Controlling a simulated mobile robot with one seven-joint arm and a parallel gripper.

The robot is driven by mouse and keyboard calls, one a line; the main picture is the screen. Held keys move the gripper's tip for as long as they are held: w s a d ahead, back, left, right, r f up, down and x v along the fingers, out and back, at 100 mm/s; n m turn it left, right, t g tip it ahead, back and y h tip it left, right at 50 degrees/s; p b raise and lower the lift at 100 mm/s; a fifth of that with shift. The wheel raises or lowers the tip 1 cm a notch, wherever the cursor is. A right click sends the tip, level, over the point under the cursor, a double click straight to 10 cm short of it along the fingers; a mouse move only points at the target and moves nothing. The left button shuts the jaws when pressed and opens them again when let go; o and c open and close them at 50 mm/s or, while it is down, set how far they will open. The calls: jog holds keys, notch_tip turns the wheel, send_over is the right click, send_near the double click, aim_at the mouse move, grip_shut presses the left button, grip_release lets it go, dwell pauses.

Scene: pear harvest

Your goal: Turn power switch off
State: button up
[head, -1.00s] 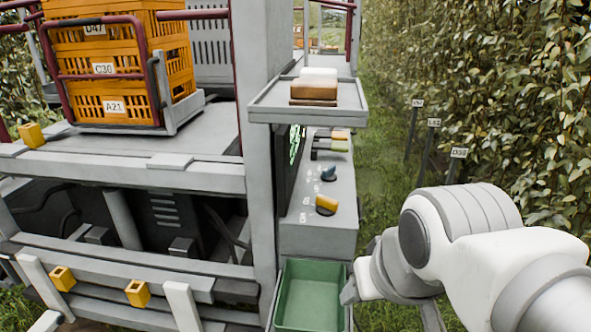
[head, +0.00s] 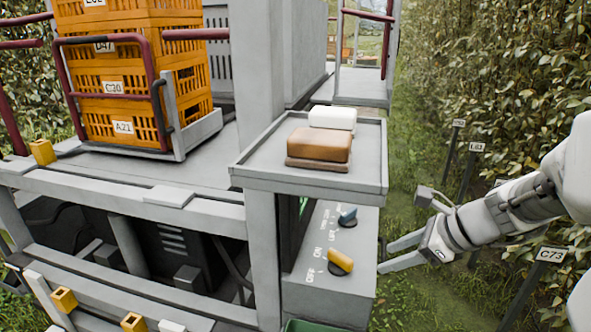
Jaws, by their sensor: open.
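The power switch is a yellow knob (head: 340,262) on a black base. It sits on the sloped grey control panel (head: 330,290), beside white ON and OFF lettering. Its yellow bar slants from upper left to lower right; I cannot tell which label it points to. My gripper (head: 382,257) is open and empty, its fingers pointing left. The fingertips are at the panel's right edge in the picture, a short way right of the yellow knob. I cannot tell whether they touch the panel.
A grey shelf (head: 255,178) with a brown block (head: 319,144) and a white block (head: 332,118) overhangs the panel's far part. Orange crates (head: 145,90) stand left. Grass lies open right of the panel.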

aim_at(348, 260)
jog(key=w+a+f+m, duration=0.1)
jog(key=w+a+f, duration=0.1)
jog(key=w+f, duration=0.1)
jog(key=w+a+f+m+b, duration=0.1)
jog(key=w+f, duration=0.3)
jog(key=f, duration=0.1)
jog(key=w+a+f+m+t+b, duration=0.1)
jog(key=w+a+f, duration=0.1)
jog(key=w+f, duration=0.2)
jog(key=shift+w+a, duration=0.15)
jog(key=shift+a, duration=0.15)
grip_shut()
